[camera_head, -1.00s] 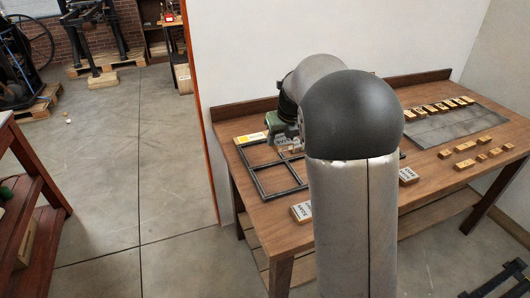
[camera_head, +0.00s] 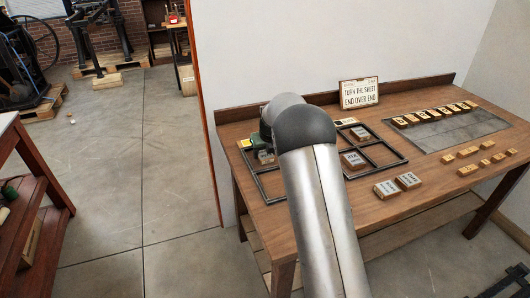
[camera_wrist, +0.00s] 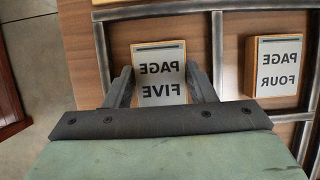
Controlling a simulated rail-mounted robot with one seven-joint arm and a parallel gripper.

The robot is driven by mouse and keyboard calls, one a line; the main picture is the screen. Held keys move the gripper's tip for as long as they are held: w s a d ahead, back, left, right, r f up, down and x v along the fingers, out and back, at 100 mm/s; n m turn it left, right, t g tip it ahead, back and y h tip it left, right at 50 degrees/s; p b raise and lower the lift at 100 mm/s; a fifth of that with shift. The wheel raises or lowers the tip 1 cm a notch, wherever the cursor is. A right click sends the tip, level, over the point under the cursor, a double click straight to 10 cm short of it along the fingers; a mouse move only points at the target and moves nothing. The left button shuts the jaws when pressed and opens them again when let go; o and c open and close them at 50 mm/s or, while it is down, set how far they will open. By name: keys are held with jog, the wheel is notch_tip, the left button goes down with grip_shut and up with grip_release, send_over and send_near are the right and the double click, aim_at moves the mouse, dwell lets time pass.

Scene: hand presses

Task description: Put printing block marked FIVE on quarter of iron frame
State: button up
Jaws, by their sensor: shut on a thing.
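The printing block marked PAGE FIVE (camera_wrist: 160,75), its letters mirrored, sits between the two dark fingers of my gripper (camera_wrist: 160,71) in the wrist view. The gripper is shut on it. The block appears within one quarter of the iron frame (camera_wrist: 217,45), between a left bar and a middle bar; I cannot tell whether it touches the table. The block marked PAGE FOUR (camera_wrist: 277,66) lies in the neighbouring quarter to the right.
A sign (camera_head: 359,93) leans at the back. A grey slab (camera_head: 455,130) with small wooden pieces is at the right of the table (camera_head: 400,215).

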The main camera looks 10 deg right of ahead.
jog(key=shift+f, duration=0.1)
jog(key=shift+f, duration=0.15)
jog(key=o, duration=1)
jog(key=a+v, duration=0.1)
jog(key=v, duration=1.1)
jog(key=s+f+n+g, duration=0.3)
jog(key=s+n+g, duration=0.1)
jog(key=s+n, duration=3)
jog(key=s, duration=0.9)
jog(key=shift+s+h, duration=0.15)
jog(key=shift+h, duration=0.25)
